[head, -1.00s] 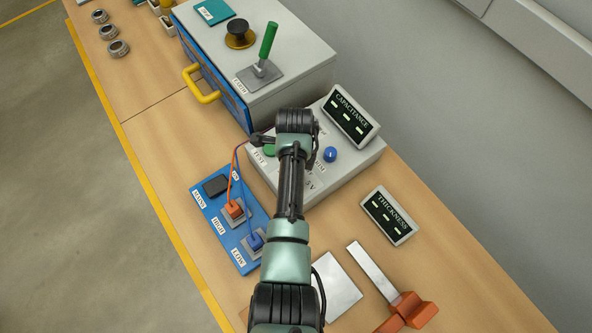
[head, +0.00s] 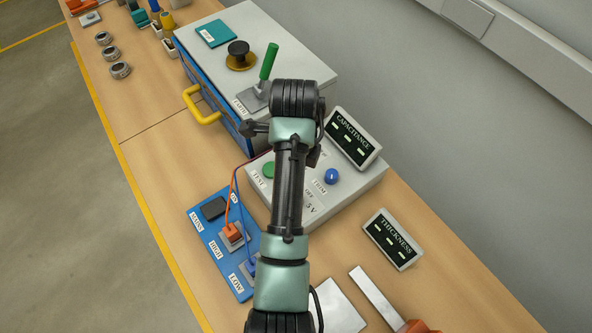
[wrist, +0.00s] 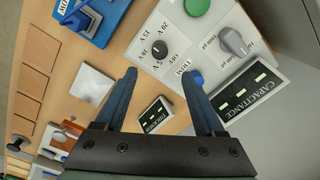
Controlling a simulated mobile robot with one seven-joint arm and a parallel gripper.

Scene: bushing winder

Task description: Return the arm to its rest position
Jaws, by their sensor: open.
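My gripper (wrist: 160,98) shows in the wrist view with its two blue fingers spread apart and nothing between them. It hangs above the bench, over the white control box (wrist: 182,45) with its knobs and green button. In the head view my arm reaches up the middle of the picture, bent at the top near the green-handled lever (head: 266,66). The fingers are hidden behind the arm there. The arm covers part of the control box, which also shows in the head view (head: 345,190).
The capacitance display (head: 352,139) and thickness display (head: 393,239) stand to the right of the arm. The blue terminal board (head: 212,240) with orange and blue plugs lies to the left. A grey cabinet (head: 300,50) with a yellow handle stands behind.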

